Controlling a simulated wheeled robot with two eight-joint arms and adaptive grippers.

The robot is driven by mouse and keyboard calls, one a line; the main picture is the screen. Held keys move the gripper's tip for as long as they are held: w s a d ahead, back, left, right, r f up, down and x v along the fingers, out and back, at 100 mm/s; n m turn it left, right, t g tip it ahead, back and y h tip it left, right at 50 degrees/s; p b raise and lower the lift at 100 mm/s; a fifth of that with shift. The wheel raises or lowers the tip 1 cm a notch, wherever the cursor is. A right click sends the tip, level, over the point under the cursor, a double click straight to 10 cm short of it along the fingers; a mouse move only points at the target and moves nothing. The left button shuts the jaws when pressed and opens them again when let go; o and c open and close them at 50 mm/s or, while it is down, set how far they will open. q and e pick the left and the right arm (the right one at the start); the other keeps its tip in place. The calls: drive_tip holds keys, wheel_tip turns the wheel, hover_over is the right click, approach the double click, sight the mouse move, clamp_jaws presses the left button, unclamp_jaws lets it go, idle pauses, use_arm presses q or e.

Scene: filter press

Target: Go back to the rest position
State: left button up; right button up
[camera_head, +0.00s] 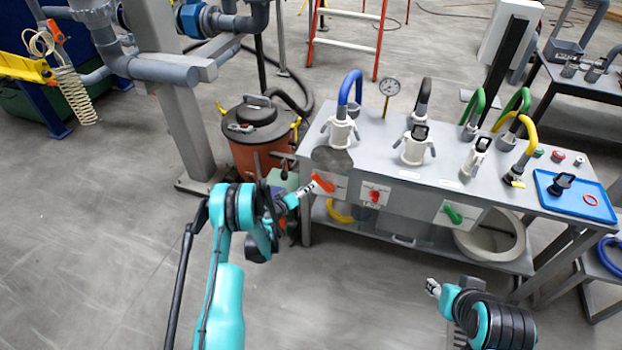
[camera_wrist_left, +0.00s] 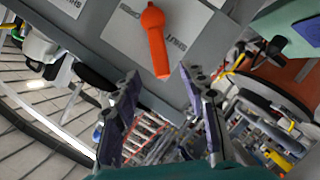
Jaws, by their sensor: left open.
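My left gripper (camera_head: 308,191) is at the front left of the grey bench, close to an orange valve handle (camera_head: 323,182). In the left wrist view my left gripper (camera_wrist_left: 160,82) is open, its two fingers apart with nothing between them. The orange handle (camera_wrist_left: 155,38) lies just ahead of the fingertips on a grey labelled panel and looks clear of them. My right gripper (camera_head: 433,288) is low in front of the bench at the right, apart from it; its jaws are too small to read.
The grey bench (camera_head: 375,150) carries several hose couplings, a gauge (camera_head: 389,86) and a blue tray (camera_head: 575,207). A red handle (camera_head: 375,197) and a green handle (camera_head: 452,213) are on its front. An orange drum vacuum (camera_head: 262,150) stands behind my left arm. The floor at left is clear.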

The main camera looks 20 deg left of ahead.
use_arm(q)
drive_tip(key=s+d+r+m+g, duration=0.1)
drive_tip(key=s+d+r, duration=0.25)
drive_tip(key=r, duration=0.55)
drive_tip(key=s+d+r+m+g, duration=0.2)
drive_tip(key=s+r, duration=0.2)
drive_tip(key=r, duration=0.4)
drive_tip(key=s+d+r+m+g, duration=0.1)
drive_tip(key=s+d+r, duration=0.25)
drive_tip(key=r, duration=0.55)
drive_tip(key=s+r+m+g+y, duration=0.1)
drive_tip(key=s+m+g+y, duration=0.1)
drive_tip(key=s, duration=2.8)
drive_tip(key=g+y, duration=0.1)
drive_tip(key=y, duration=0.1)
drive_tip(key=shift+a+r+y, duration=0.3)
drive_tip(key=shift+a, duration=0.1)
